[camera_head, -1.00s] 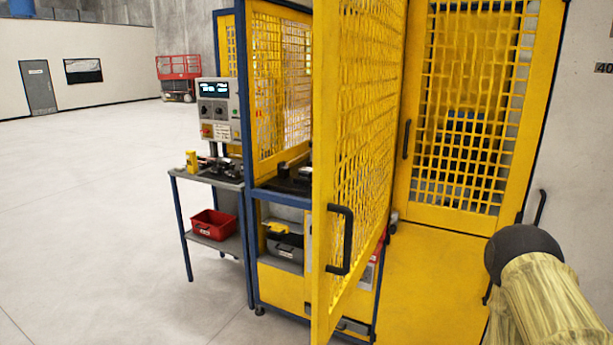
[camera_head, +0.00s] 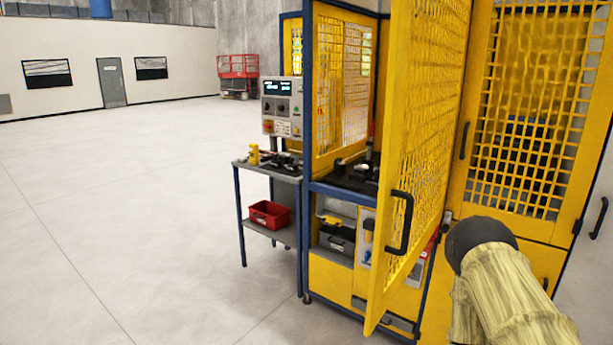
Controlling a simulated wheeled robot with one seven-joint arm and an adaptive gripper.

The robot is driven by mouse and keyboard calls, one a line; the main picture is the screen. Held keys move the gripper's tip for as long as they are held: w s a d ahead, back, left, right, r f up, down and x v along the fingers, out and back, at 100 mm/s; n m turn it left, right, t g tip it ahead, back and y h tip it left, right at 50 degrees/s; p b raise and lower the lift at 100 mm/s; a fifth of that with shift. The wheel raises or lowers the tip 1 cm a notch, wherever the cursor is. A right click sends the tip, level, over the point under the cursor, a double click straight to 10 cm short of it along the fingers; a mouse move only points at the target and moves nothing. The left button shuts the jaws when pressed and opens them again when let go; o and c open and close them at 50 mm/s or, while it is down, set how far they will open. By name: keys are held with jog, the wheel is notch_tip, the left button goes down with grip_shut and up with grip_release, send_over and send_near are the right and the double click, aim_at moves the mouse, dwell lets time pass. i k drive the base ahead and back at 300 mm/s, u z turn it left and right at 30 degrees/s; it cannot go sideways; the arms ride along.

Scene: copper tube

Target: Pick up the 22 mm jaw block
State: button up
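I cannot pick out the 22 mm jaw block for sure. Small dark metal parts (camera_head: 286,162) and a yellow item (camera_head: 254,155) lie on the side table (camera_head: 240,162) left of the machine. More dark parts (camera_head: 355,170) sit on the machine bed behind the open yellow mesh door, partly hidden by it. A covered link of my arm shows at the lower right. My gripper is not in view.
The yellow mesh door (camera_head: 385,270) stands open toward me, with a black handle (camera_head: 401,222). A red bin (camera_head: 270,214) sits on the table's lower shelf. A control box (camera_head: 282,107) stands above the table. The floor (camera_head: 130,220) at left is clear.

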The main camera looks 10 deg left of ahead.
aim_at(360, 170)
jog(key=u, duration=0.9)
jog(key=i, duration=2.05)
jog(key=z, duration=0.85)
jog(key=i, duration=1.5)
jog(key=z, duration=0.55)
